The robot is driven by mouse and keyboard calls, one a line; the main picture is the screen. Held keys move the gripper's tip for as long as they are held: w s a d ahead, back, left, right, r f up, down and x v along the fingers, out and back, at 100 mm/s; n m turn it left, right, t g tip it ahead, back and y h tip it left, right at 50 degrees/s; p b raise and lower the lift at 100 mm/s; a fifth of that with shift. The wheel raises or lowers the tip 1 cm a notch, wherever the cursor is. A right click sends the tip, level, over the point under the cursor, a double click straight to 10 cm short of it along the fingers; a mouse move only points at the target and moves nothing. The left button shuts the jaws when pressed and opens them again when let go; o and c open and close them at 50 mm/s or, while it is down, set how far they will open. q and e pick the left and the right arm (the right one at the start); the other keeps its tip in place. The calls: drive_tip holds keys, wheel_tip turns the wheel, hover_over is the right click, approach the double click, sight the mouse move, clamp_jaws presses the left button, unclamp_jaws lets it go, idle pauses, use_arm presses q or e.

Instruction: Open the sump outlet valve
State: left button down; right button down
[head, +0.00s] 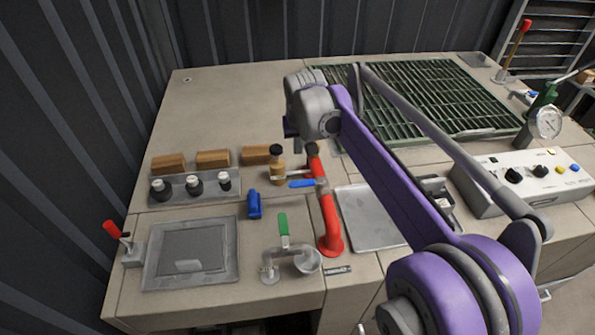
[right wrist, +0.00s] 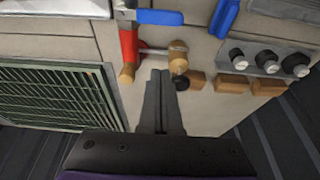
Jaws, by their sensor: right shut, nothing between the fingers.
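A red pipe (head: 331,222) rises from the bench and carries a valve with a blue lever (head: 302,183). The lever points left across the pipe; it also shows in the right wrist view (right wrist: 160,17). A second valve with an upright green handle (head: 283,224) sits on grey piping in front. I cannot tell from labels which is the sump outlet valve. My right gripper (right wrist: 160,76) is shut and empty, pointing toward the pipe's far end and a small brass-coloured cylinder (right wrist: 178,58). In the head view my right wrist hides its fingers. My left gripper is out of view.
A green grating (head: 440,95) lies at the back. Black knobs (head: 195,185) and wooden blocks (head: 212,158) stand left of the pipe, near a loose blue object (head: 254,204). A red lever (head: 113,230) is far left. A control box (head: 525,180) and gauge (head: 546,121) are right.

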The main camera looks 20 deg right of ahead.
sight(308, 183)
drive_tip(key=a+x, duration=0.1)
drive_tip(key=x, duration=0.9)
drive_tip(key=s, duration=0.3)
drive_tip(key=shift+s, duration=0.4)
